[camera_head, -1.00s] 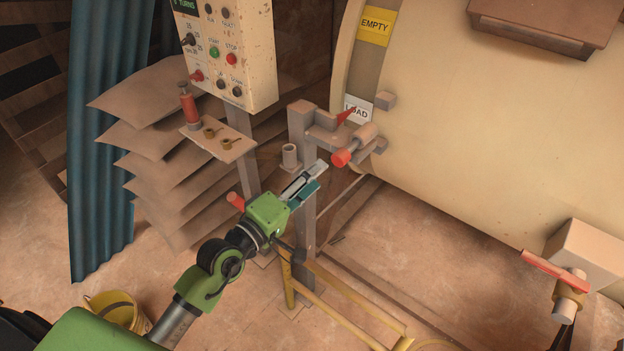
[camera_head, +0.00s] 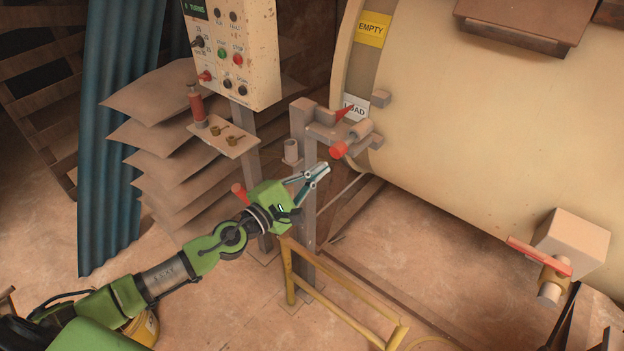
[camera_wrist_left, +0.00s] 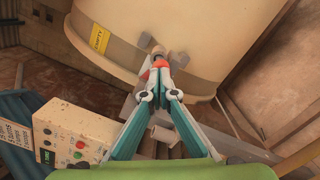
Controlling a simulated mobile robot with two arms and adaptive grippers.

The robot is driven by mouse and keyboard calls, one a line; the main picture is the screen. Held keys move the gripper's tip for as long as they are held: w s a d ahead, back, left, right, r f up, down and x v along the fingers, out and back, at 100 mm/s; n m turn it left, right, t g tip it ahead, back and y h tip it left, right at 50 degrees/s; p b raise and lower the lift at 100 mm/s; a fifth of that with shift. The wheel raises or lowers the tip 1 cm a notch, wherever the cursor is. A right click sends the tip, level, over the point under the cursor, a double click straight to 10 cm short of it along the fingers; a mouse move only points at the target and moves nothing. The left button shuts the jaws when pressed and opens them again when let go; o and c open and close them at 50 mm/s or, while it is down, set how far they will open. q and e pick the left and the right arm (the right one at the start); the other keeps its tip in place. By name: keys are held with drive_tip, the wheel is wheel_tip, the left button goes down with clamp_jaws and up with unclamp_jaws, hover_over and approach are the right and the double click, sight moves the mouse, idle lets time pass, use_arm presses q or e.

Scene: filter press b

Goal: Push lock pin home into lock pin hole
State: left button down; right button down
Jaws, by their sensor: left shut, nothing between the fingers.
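The lock pin (camera_head: 339,149) has a red knob end and a short grey shaft. It sticks out of a pale cylindrical sleeve (camera_head: 360,129) at the drum's edge, beside the post bracket. The lock pin hole itself is hidden. My left gripper (camera_head: 324,169) is shut and empty, its fingertips just below and left of the red knob, seemingly a little apart from it. In the left wrist view the red knob (camera_wrist_left: 160,62) lies just beyond the closed fingertips (camera_wrist_left: 160,95); whether they touch I cannot tell. My right gripper is not in view.
A grey post (camera_head: 303,200) stands beside my left gripper, with a red pointer (camera_head: 344,113) at the LOAD label. A control box (camera_head: 232,55) and small shelf (camera_head: 222,139) stand left. A yellow rail (camera_head: 340,297) runs below. A red-handled valve (camera_head: 540,257) is at right.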

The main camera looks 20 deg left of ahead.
sight(334, 153)
use_arm(q)
drive_tip(key=shift+n+y, duration=0.5)
drive_tip(key=shift+n, duration=0.4)
drive_tip(key=shift+w+f, duration=0.2)
drive_tip(key=shift+w, duration=0.8)
drive_tip(key=shift+w+f, duration=0.2)
drive_tip(key=shift+w, duration=0.75)
drive_tip(key=shift+w+f, duration=0.2)
drive_tip(key=shift+w, duration=0.8)
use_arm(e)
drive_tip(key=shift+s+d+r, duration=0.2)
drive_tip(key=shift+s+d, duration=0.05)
use_arm(q)
drive_tip(key=shift+w, duration=0.15)
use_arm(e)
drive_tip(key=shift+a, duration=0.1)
